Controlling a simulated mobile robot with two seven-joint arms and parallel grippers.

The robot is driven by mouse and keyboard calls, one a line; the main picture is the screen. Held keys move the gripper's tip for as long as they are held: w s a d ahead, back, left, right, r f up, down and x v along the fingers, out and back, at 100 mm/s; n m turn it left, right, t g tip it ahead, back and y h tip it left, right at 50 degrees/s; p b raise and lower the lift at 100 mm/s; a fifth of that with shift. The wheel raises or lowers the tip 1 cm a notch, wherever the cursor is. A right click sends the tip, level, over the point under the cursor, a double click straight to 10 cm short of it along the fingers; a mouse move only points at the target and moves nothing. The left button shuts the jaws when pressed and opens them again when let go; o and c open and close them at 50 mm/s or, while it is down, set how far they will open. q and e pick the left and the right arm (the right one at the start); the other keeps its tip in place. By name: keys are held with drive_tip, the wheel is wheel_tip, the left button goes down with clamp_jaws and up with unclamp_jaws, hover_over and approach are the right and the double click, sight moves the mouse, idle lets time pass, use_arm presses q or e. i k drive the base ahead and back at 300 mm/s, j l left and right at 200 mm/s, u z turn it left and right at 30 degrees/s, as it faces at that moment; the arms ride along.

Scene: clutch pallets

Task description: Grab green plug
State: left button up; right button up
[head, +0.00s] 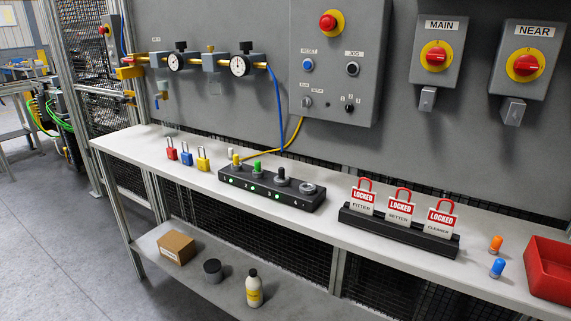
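The green plug (257,167) stands upright in the long black block (268,197) on the middle of the white bench. It is between a yellow plug (236,159) on its left and a black plug (281,174) on its right. A white-topped plug (230,152) stands behind the yellow one. A grey ring-shaped fitting (308,187) sits at the block's right end. Green lights and small numbers show on the block's front face. Neither of my grippers is in the head view, and nothing touches the green plug.
Red, blue and yellow padlocks (186,157) stand left on the bench (330,213). A black rack (398,234) holds "LOCKED" tags right of the block. Orange (496,244) and blue (497,267) cylinders stand near a red bin (548,268). A yellow cable (270,148) runs behind the plugs.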

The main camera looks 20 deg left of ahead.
sight(258, 163)
drive_tip(key=i+j+z, duration=0.2)
drive_tip(key=j, duration=0.15)
drive_tip(key=j+z, duration=0.15)
drive_tip(key=j, duration=0.2)
drive_tip(key=i+j, duration=0.1)
drive_tip(key=j, duration=0.3)
drive_tip(key=i+j+z, duration=0.15)
drive_tip(key=j, duration=0.25)
